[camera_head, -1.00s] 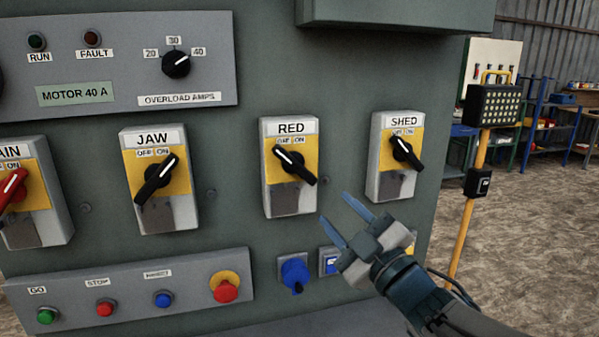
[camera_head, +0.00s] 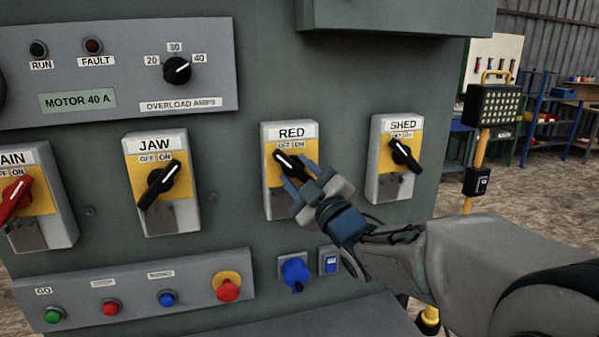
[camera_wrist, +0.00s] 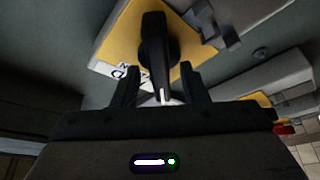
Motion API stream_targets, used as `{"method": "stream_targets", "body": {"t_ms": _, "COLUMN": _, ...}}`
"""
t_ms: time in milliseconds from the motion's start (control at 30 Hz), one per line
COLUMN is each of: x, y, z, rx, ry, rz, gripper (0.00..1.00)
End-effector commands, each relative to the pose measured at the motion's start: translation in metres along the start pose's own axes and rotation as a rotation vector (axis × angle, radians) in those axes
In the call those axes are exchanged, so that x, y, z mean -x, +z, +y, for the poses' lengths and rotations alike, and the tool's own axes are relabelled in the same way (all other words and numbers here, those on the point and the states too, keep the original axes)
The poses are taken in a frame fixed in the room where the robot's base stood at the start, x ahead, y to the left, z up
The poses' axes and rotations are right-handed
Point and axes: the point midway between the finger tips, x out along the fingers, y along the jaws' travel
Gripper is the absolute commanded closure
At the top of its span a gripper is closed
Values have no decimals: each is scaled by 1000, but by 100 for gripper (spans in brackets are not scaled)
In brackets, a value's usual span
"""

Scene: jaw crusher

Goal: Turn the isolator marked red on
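The isolator labelled RED (camera_head: 274,205) is a white box with a yellow plate on the grey-green panel. Its black handle (camera_head: 287,162) has its white-marked end tilted up and left, toward OFF. My gripper (camera_head: 303,186) is at this handle from the lower right and covers the handle's lower right part. In the wrist view the black handle (camera_wrist: 155,45) lies between the two fingers of my gripper (camera_wrist: 160,85). Gaps show on both sides, so the fingers are open around it, not clamped.
The JAW isolator (camera_head: 172,217) is to the left, its handle slanted up right. The SHED isolator (camera_head: 380,185) is close on the right, its handle slanted up left. A blue socket (camera_head: 294,271) and a push-button strip (camera_head: 130,296) are below. A grey box (camera_head: 395,15) juts out above.

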Motion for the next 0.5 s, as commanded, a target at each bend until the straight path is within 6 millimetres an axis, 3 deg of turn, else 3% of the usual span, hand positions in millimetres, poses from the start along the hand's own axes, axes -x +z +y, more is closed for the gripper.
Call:
{"method": "stream_targets", "body": {"t_ms": 233, "x": -1, "y": 0, "z": 0, "rx": 0, "ry": 0, "rz": 0, "gripper": 60}}
{"method": "stream_targets", "body": {"t_ms": 400, "x": -1, "y": 0, "z": 0, "rx": 0, "ry": 0, "rz": 0, "gripper": 100}}
{"method": "stream_targets", "body": {"t_ms": 500, "x": 0, "y": 0, "z": 0, "rx": 0, "ry": 0, "rz": 0, "gripper": 100}}
